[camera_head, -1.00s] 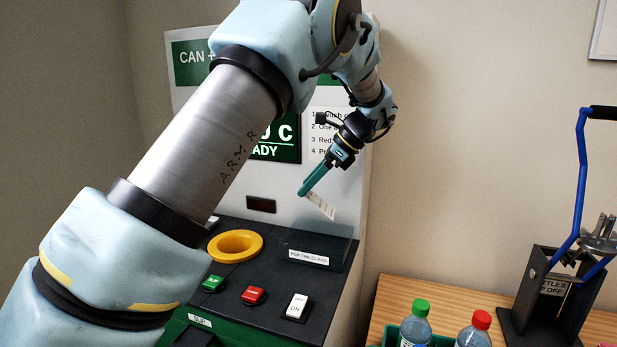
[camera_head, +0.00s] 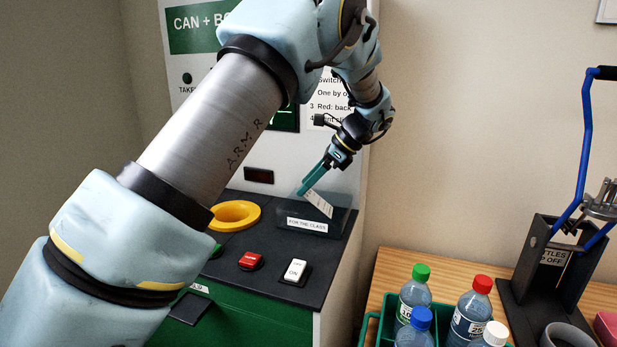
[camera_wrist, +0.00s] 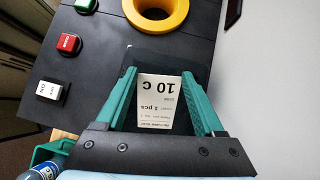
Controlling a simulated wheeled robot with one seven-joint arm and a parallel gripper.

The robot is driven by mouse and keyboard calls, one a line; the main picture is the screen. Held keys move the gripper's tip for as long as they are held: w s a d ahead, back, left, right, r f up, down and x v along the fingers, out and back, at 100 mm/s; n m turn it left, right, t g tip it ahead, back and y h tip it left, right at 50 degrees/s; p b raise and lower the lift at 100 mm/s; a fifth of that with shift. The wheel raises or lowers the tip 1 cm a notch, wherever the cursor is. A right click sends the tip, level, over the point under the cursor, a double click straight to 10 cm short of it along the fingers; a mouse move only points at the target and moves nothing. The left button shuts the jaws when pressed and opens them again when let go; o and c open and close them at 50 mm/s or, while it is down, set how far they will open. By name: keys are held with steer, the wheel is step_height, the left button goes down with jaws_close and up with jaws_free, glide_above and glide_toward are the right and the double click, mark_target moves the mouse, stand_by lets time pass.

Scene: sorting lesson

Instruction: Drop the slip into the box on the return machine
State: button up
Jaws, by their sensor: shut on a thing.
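My gripper (camera_head: 300,191) has teal fingers and is shut on the slip (camera_head: 319,204), a small white printed paper. In the wrist view the slip (camera_wrist: 160,100) spans between the two fingers and reads "10 C". The box (camera_head: 290,216) is dark, low and labelled "FOR THE CLASS", on the black top of the return machine (camera_head: 240,267). In the head view the slip overlaps the box and hangs at or just above it; I cannot tell whether it is inside. In the wrist view the dark box (camera_wrist: 140,54) lies behind the fingertips, its opening mostly hidden.
A yellow ring opening (camera_head: 236,214) is left of the box. A red button (camera_head: 251,261) and a white switch (camera_head: 295,271) sit in front. On the wooden table, a green crate (camera_head: 372,322) holds several bottles (camera_head: 469,312). A blue-handled press (camera_head: 580,150) stands at right.

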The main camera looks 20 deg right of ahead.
steer(key=shift+f, duration=0.15)
steer(key=o, duration=0.9)
steer(key=shift+d, duration=0.1)
steer(key=b+v, duration=0.2)
steer(key=v, duration=0.8)
steer(key=shift+s+d+r+b, duration=0.1)
steer(key=shift+s+r+b, duration=0.05)
steer(key=shift+r+b, duration=0.2)
